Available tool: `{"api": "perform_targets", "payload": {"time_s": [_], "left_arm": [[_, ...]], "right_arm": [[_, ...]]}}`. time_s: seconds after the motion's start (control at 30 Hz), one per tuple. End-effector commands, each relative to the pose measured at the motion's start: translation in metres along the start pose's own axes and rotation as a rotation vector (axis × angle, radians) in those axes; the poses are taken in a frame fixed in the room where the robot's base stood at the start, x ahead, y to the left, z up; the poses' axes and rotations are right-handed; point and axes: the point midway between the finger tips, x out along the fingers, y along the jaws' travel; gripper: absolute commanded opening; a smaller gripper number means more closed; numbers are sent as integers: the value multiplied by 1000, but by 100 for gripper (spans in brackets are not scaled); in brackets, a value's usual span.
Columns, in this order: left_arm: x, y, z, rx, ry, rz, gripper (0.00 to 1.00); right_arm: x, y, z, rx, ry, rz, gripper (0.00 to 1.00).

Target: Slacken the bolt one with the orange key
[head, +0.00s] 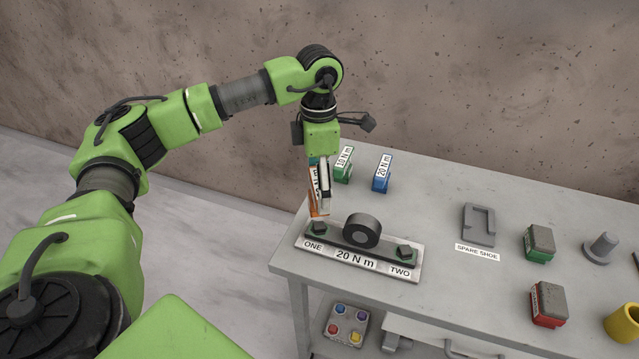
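My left gripper (320,188) hangs nearly upright above the left end of a plate (357,262) marked "20 N m". It appears shut on the orange key (314,203), which is mostly hidden by the fingers; only an orange strip and part of a white label show. Bolt one (319,228) is a dark bolt head at the plate's left end, by the label "ONE". The key's lower end is just above bolt one; I cannot tell whether they touch. My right gripper is not in view.
Bolt two (404,251) sits at the plate's right end, beyond a dark round roller (362,230). Behind stand a green key (344,165) and a blue key (381,173). To the right are a spare shoe (479,226), green and red blocks and a yellow cup (623,323).

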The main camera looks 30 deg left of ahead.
Motion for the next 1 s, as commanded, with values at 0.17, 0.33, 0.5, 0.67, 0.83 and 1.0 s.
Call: {"api": "perform_targets", "payload": {"time_s": [0.17,0.33,0.5,0.67,0.83,1.0], "left_arm": [[4,0,1,1,-1,1,48],[15,0,1,2,-1,1,48],[29,0,1,2,0,0,48],[41,0,1,2,-1,0,48],[49,0,1,3,-1,0,48],[51,0,1,3,-1,0,48]], "right_arm": [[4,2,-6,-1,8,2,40],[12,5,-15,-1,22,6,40],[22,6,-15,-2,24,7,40],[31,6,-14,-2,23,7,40],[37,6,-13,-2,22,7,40],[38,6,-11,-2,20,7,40]]}}
